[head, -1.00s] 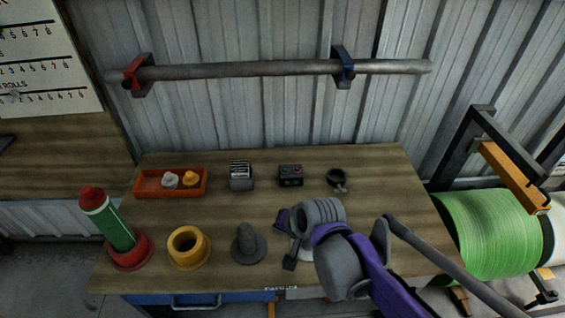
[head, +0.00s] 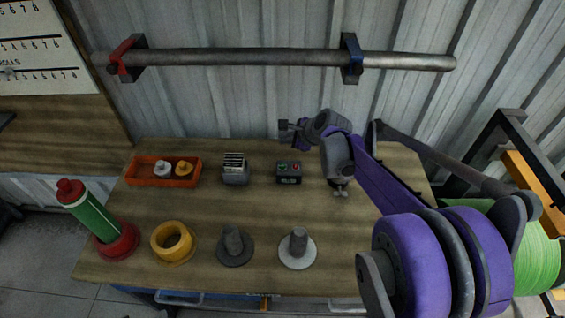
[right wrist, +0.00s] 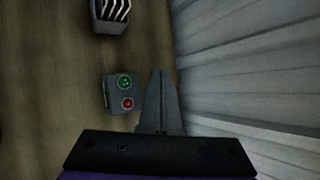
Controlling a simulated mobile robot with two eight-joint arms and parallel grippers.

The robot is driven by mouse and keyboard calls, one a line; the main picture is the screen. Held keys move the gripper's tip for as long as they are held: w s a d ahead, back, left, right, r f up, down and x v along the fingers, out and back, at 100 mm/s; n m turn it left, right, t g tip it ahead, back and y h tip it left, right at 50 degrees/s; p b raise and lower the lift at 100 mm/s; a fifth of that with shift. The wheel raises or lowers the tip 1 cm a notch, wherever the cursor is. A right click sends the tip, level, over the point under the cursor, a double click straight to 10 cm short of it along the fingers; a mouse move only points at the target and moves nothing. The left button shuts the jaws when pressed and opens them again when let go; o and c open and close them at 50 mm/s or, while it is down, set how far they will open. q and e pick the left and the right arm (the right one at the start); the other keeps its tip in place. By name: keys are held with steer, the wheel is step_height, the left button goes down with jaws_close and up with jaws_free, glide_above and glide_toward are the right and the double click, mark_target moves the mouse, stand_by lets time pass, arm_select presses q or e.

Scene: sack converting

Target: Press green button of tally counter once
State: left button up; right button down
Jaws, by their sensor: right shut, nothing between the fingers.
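The tally counter (head: 289,172) is a small dark box with a green and a red button on top, standing at the back of the workbench. In the right wrist view the counter (right wrist: 121,93) lies just left of my fingers, with its green button (right wrist: 124,82) farther from my wrist than its red button (right wrist: 127,103). My right gripper (head: 287,131) is shut and empty. In the head view it appears above and behind the counter, apart from it. My left gripper is not in view.
On the workbench (head: 205,210) stand an orange tray (head: 142,176), a grey slotted holder (head: 235,176), a green bottle in a red base (head: 93,215), a yellow ring (head: 172,243) and two pegged discs (head: 297,249). A metal bar (head: 240,62) runs along the wall behind.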

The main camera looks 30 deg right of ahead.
mark_target(282, 166)
steer(key=shift+a, duration=0.1)
steer(key=shift+f+b, duration=2.85)
steer(key=shift+f, duration=1.55)
steer(key=shift+f+b, duration=0.35)
steer(key=shift+f, duration=0.05)
steer(key=shift+f+b, duration=0.3)
steer(key=shift+f, duration=0.15)
steer(key=shift+r, duration=0.1)
steer(key=shift+r+p, duration=0.6)
steer(key=shift+r, duration=0.15)
